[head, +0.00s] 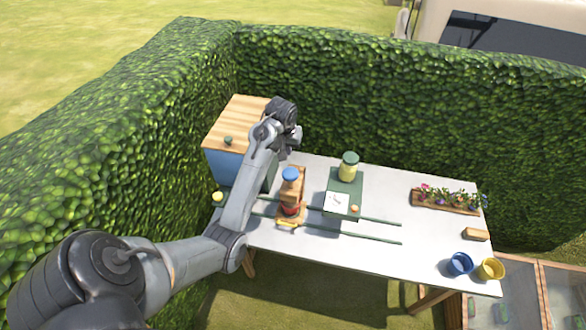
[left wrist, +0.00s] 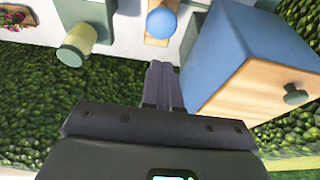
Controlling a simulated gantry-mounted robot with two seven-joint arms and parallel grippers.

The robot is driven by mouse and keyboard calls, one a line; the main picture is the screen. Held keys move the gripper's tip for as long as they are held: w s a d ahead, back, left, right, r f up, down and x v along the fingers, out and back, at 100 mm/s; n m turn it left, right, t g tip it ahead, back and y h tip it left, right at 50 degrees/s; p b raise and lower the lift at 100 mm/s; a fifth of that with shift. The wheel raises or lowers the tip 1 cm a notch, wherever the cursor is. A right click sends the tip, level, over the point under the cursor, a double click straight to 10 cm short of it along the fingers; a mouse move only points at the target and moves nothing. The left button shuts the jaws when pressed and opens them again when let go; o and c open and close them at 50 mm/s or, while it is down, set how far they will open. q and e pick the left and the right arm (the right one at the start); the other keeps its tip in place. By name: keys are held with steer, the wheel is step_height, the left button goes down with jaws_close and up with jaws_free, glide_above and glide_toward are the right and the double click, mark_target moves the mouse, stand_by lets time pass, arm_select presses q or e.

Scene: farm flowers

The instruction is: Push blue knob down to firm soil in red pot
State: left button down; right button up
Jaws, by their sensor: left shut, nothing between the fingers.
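The blue knob (head: 290,174) tops a wooden press stand (head: 284,212) on the white table. The red pot (head: 291,209) sits low in the stand, below the knob, and is partly hidden by it. In the left wrist view the knob (left wrist: 162,22) shows as a round blue ball beyond the fingertips; the pot is hidden there. My left gripper (head: 284,154) is above and slightly behind the knob, apart from it. Its fingers (left wrist: 160,66) are together, with nothing between them. My right gripper is in neither view.
A blue box with a wooden top (head: 240,120) stands close on the left. A green stand (head: 343,203) with a yellow-green jar (head: 348,168) is right of the press. A flower planter (head: 447,209) and blue and yellow pots (head: 460,264) are farther right. Hedges (head: 400,110) border the table.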

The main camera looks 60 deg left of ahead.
arm_select(q)
steer(key=shift+w, duration=0.1)
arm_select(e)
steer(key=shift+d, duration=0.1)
arm_select(q)
steer(key=p, duration=0.3)
glide_toward(291, 172)
steer(key=x, duration=0.5)
steer(key=shift+w+a+f, duration=0.1)
steer(key=shift+w+a, duration=0.05)
steer(key=shift+a, duration=0.05)
steer(key=shift+f, duration=0.6)
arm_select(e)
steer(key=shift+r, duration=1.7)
